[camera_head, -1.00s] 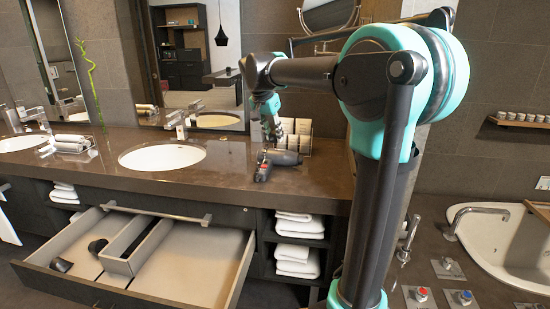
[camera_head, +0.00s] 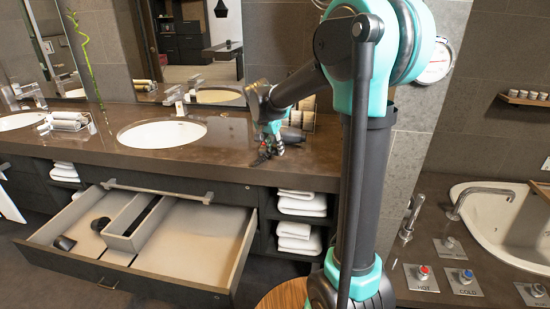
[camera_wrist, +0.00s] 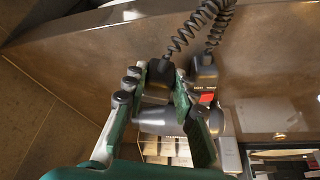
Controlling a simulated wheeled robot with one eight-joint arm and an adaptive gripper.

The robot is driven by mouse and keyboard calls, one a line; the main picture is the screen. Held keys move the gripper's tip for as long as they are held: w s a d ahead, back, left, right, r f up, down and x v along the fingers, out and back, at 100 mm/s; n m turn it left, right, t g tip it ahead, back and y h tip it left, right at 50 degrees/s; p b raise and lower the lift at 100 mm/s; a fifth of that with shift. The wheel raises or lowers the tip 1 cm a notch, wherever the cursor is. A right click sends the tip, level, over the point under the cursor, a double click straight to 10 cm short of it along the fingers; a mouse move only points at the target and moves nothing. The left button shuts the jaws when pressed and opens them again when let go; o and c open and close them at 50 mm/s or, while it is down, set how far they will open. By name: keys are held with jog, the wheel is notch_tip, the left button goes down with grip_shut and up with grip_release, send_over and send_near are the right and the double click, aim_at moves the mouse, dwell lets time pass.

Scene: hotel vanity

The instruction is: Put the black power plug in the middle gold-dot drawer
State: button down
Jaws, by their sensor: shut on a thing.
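The black power plug (camera_wrist: 158,82) sits between the green fingers of my gripper (camera_wrist: 157,95) in the wrist view, and the fingers are shut on it. A black coiled cord (camera_wrist: 190,30) runs from it toward the dark hair dryer (camera_wrist: 165,121), whose handle with a red switch is beside the plug. In the head view, my gripper (camera_head: 268,152) is low over the counter's front part, with the hair dryer (camera_head: 293,135) just behind it. The plug is too small to make out clearly there. An open drawer (camera_head: 205,245) is below the counter; its gold dot is not clearly visible.
The drawer has a raised narrow box (camera_head: 122,243) across its middle. Dark items (camera_head: 64,243) lie in its left part; its right part is empty. A sink (camera_head: 160,133) is left of my gripper. Folded towels (camera_head: 300,204) fill shelves right of the drawer.

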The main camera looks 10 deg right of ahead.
aim_at(274, 155)
jog(key=shift+f, duration=2.15)
jog(key=c, duration=1.2)
grip_release()
jog(key=shift+f, duration=0.1)
jog(key=v, duration=1.2)
jog(key=s+d+f+n+y, duration=0.1)
jog(key=s+d+f+n, duration=0.1)
jog(key=s+f, duration=0.4)
jog(key=s+d+f+n+y, duration=0.1)
jog(key=s+d+f+n, duration=0.2)
jog(key=s+f, duration=0.4)
jog(key=s+d+f+n+y, duration=0.1)
jog(key=s+d+f+n, duration=0.2)
jog(key=s, duration=0.9)
jog(key=shift+s+d+f+t, duration=0.15)
jog(key=shift+d+f, duration=0.15)
jog(key=shift+f, duration=0.35)
jog(key=shift+w+d+f+t, duration=0.1)
jog(key=shift+d+f, duration=0.2)
jog(key=shift+f, duration=0.35)
jog(key=shift+s+d+f+t, duration=0.15)
jog(key=shift+d+f, duration=0.2)
jog(key=shift+f, duration=0.3)
jog(key=shift+w, duration=0.1)
